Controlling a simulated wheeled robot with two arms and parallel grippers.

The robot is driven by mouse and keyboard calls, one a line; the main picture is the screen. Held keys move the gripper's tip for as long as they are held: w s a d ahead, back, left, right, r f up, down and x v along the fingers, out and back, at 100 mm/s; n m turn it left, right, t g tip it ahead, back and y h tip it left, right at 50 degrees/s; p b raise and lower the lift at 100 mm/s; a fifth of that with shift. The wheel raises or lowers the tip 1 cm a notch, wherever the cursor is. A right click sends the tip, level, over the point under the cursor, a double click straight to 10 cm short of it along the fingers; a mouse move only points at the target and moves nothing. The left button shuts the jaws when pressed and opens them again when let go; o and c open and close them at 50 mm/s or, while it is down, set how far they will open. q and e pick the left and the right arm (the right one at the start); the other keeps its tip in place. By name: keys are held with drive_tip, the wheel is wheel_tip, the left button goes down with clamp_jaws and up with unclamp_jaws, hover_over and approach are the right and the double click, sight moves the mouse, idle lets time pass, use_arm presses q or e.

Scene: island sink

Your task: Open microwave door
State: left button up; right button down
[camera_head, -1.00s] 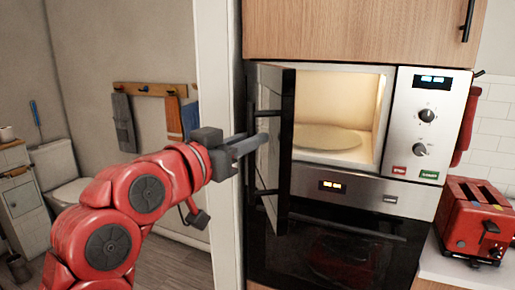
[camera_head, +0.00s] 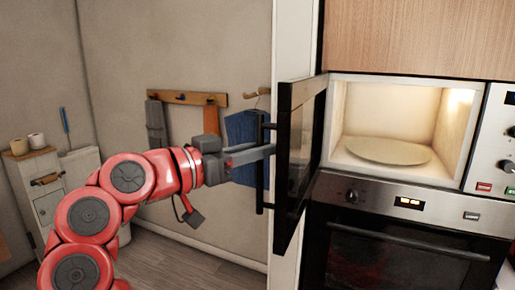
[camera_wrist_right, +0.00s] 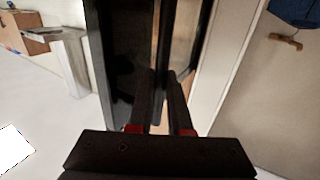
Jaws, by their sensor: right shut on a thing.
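The microwave (camera_head: 362,105) is open, with its lit interior and round turntable plate (camera_head: 388,151) showing. Its black-framed door (camera_head: 304,150) is swung well out on the left side and seen nearly edge-on. My right gripper (camera_head: 262,153) is shut on the door's dark vertical handle (camera_head: 261,192), on the door's outer face. In the right wrist view, the two fingers of my right gripper (camera_wrist_right: 160,95) point at the dark door (camera_wrist_right: 125,60); the grip itself is hard to make out there. My left gripper is not in view.
A built-in oven (camera_head: 400,262) is below the microwave and a wooden cabinet (camera_head: 420,38) above. A white wall edge (camera_head: 296,40) stands just behind the door. Towels on hooks (camera_head: 188,98) hang behind my arm. Floor (camera_head: 190,262) shows at lower left.

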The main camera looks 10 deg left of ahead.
drive_tip(key=shift+w+a+r, duration=0.1)
idle(0.4)
drive_tip(key=c, duration=0.8)
unclamp_jaws()
drive_tip(key=shift+w, duration=0.1)
drive_tip(key=shift+c, duration=0.2)
drive_tip(key=b+v, duration=0.1)
drive_tip(key=v, duration=0.6)
drive_tip(key=shift+a, duration=0.25)
